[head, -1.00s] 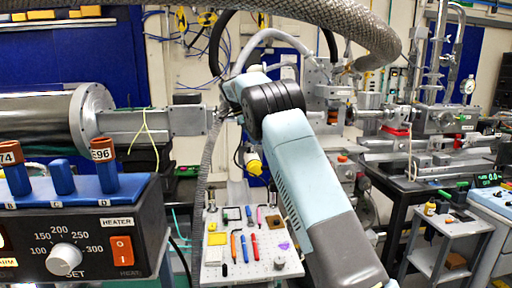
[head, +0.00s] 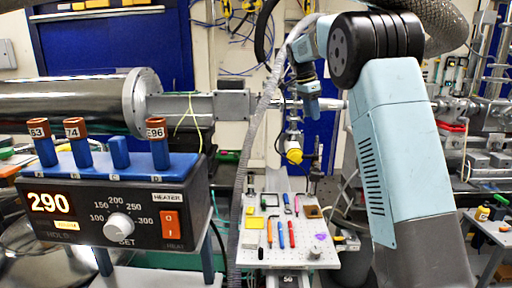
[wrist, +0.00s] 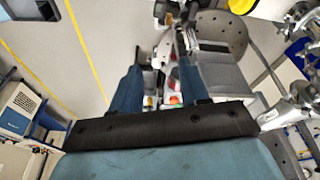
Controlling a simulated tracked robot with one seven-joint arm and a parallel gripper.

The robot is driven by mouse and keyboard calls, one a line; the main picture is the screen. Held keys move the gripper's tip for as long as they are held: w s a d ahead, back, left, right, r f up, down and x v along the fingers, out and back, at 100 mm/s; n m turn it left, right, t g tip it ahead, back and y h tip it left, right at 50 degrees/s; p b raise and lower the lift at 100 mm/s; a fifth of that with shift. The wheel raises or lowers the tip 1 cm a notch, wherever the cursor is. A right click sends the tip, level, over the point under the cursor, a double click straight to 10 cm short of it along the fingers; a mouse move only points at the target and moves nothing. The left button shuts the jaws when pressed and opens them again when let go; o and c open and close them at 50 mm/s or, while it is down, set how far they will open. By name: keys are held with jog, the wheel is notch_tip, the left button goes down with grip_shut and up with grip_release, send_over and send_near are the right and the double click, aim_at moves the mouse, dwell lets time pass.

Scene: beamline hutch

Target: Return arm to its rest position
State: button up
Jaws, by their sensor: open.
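My gripper (wrist: 157,82) is open in the wrist view. Its two blue fingers stand apart, and I see nothing held between them. In the head view my light blue arm rises at the right, bends at a black joint, and its far end (head: 311,104) hangs above and beyond the tool board. From there I cannot make out the fingertips.
A heater box (head: 110,222) reading 290, with several labelled blue blocks on top, stands at the near left. A white board (head: 322,257) with pens and small tools is in the middle. A steel cylinder (head: 70,105) lies behind the heater box. A small cart (head: 487,228) stands right.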

jog(key=s+d+r+n+t+y, duration=0.15)
jog(key=s+n, duration=0.25)
jog(key=s, duration=0.8)
jog(key=s+d+r+n+t+y, duration=0.1)
jog(key=s+d+r+n, duration=0.2)
jog(key=s, duration=1)
jog(key=s+a+f+n+t, duration=0.1)
jog(key=s+f+n, duration=0.3)
jog(key=s, duration=0.7)
jog(key=s+a+f+n+t, duration=0.1)
jog(key=s+f+n, duration=0.3)
jog(key=s+f, duration=0.3)
jog(key=s, duration=0.4)
